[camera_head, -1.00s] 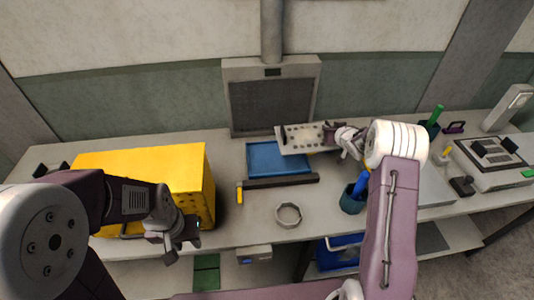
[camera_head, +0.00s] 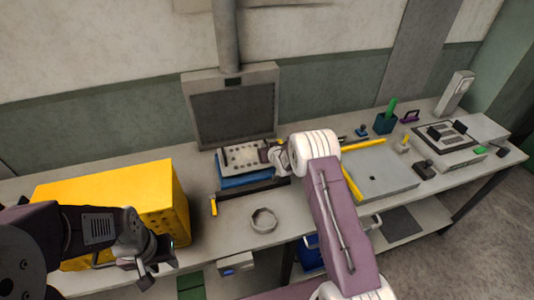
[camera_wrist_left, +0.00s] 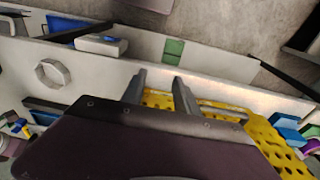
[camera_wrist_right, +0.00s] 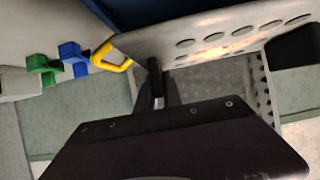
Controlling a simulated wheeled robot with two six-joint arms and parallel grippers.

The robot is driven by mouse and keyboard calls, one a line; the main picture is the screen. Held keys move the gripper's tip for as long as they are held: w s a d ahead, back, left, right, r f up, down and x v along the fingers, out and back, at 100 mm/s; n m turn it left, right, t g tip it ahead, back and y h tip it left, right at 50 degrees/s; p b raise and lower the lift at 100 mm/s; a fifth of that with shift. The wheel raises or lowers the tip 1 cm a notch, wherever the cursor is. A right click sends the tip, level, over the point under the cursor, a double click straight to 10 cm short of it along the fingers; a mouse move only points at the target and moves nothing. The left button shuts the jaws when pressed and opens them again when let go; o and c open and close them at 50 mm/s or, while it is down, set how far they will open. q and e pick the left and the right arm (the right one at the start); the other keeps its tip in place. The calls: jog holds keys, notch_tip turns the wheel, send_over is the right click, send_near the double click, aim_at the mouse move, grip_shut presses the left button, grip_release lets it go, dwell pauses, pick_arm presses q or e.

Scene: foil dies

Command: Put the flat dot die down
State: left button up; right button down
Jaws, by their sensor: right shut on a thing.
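The flat dot die (camera_head: 242,157), a pale plate with rows of dark dots, is held level over the blue tray (camera_head: 246,182). The tray shows only along its front; whether the die touches it I cannot tell. My right gripper (camera_head: 274,155) is shut on the die's right end. In the right wrist view the fingers (camera_wrist_right: 157,88) meet the edge of the dotted plate (camera_wrist_right: 220,35). My left gripper (camera_head: 150,268) is empty in front of the yellow perforated box (camera_head: 110,197). Its fingers (camera_wrist_left: 158,85) stand apart in the left wrist view.
A dark bar with a yellow end (camera_head: 213,207) lies in front of the tray. A pale ring (camera_head: 264,220) lies nearer the bench edge. A grey screen panel (camera_head: 233,110) stands behind the tray. A grey plate with yellow strips (camera_head: 380,175) lies to the right.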

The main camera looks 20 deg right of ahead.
notch_tip(320, 180, down, 4)
jog(key=shift+w+r, duration=0.15)
jog(key=shift+r, duration=0.05)
jog(key=shift+f, duration=0.1)
jog(key=c, duration=1.5)
grip_release()
jog(key=shift+f, duration=0.1)
